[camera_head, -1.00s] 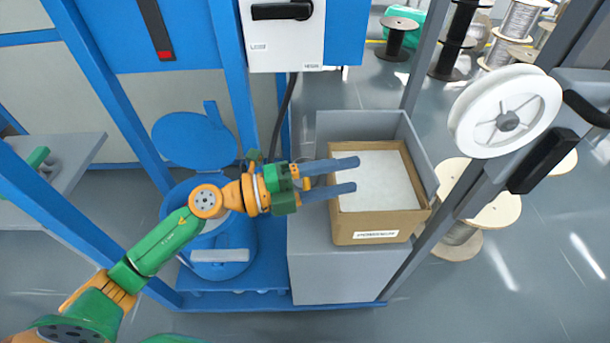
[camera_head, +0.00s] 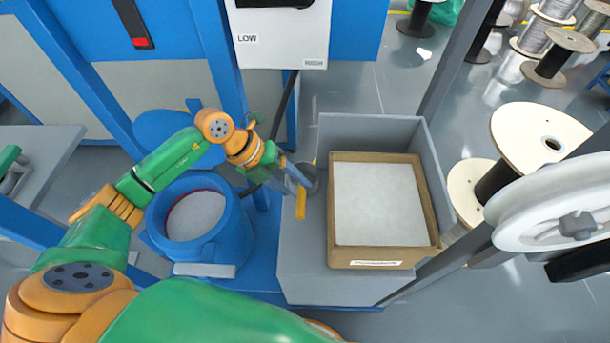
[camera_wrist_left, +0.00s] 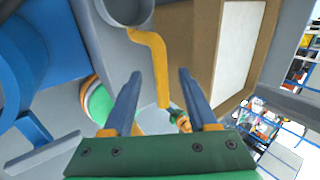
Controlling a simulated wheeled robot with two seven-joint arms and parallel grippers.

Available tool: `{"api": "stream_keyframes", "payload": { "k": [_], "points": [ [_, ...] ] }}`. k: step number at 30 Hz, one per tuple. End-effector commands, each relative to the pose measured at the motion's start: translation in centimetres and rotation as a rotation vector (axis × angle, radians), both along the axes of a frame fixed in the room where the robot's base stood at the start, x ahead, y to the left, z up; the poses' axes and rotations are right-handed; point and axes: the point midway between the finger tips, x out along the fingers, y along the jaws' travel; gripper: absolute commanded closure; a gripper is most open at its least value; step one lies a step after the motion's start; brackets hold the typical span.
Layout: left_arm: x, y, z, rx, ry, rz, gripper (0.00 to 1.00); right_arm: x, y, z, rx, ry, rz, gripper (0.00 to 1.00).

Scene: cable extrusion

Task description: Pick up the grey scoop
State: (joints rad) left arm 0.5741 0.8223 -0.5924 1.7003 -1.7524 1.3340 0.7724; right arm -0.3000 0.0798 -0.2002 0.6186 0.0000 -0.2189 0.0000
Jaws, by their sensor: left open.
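The grey scoop (camera_head: 312,176) has a round grey bowl and a yellow-orange handle (camera_head: 304,204). It is on the grey stand, between the blue drum and the cardboard box. In the left wrist view its bowl (camera_wrist_left: 124,10) is at the top, cut off by the edge, and its bent handle (camera_wrist_left: 156,65) runs down between the finger lines. My left gripper (camera_head: 296,176) is open and empty, its fingers pointing down beside the scoop; in the left wrist view the fingers (camera_wrist_left: 159,76) lie either side of the handle. Contact cannot be told. My right gripper is not in view.
A cardboard box (camera_head: 386,257) filled with pale material stands on the grey stand (camera_head: 300,262), close right of the scoop. A blue drum (camera_head: 228,228) with pale contents stands left. A white reel (camera_head: 560,215) and blue frame posts surround the area.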

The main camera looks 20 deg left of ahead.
Motion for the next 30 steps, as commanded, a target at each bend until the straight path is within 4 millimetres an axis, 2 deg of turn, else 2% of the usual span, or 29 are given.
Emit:
{"api": "stream_keyframes", "payload": {
  "k": [3, 6, 13, 18, 20, 30],
  "points": [
    [0.4, -1.4, -1.9, -0.003, 0.004, -0.001, 0.42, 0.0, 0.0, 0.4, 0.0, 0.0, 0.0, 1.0],
    [0.6, -2.0, -3.0, -0.002, 0.001, 0.0, 0.42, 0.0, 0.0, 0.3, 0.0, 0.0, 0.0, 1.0],
    [0.7, -2.1, -3.2, -0.001, -0.002, 0.0, 0.42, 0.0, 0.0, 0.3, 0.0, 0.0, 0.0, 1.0],
    [0.7, -2.1, -3.2, -0.001, -0.002, 0.0, 0.88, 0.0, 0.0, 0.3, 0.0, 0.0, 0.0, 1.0],
    [0.7, -2.1, -3.2, -0.001, -0.002, 0.0, 1.0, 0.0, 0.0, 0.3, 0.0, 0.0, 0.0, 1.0],
    [0.7, -2.1, -3.2, -0.001, -0.001, 0.001, 1.0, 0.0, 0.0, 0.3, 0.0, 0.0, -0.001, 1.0]
  ]
}}
